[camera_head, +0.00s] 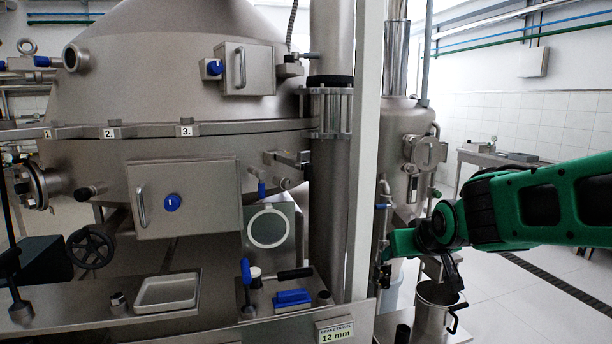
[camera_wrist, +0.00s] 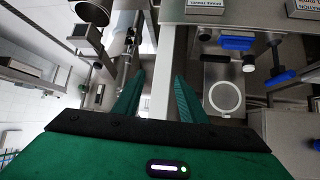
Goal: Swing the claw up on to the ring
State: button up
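The ring appears to be the steel flange (camera_head: 150,129) around the big vessel, marked 1., 2. and 3. in the head view. A steel bracket with a blue-tipped lever (camera_head: 262,188) hangs just below the flange at its right. It may be the claw, but I cannot tell for sure. My gripper (camera_head: 385,262) is low at the right, beyond the pale post and well apart from the bracket. In the wrist view my gripper (camera_wrist: 160,73) has its two green fingers apart, with nothing held. The pale post (camera_wrist: 166,85) shows behind the gap between them.
A thick steel pipe (camera_head: 330,220) and the pale post (camera_head: 364,150) stand between my arm and the vessel. A bench with a tray (camera_head: 167,292), blue handles (camera_head: 292,297) and a white circle (camera_head: 268,228) on a plate lies in front. A steel pot (camera_head: 436,305) stands below my gripper.

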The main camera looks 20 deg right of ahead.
jog(key=w+a+r+n+t+y, duration=0.1)
jog(key=w+a+r+n+t, duration=0.1)
jog(key=w+a+r+t, duration=0.35)
jog(key=n+t+y, duration=0.1)
jog(key=t+y, duration=0.2)
send_near(310, 170)
jog(key=w, duration=0.5)
jog(key=w+a, duration=0.1)
jog(key=w, duration=0.2)
jog(key=shift+w+r, duration=0.15)
jog(key=shift+w, duration=0.2)
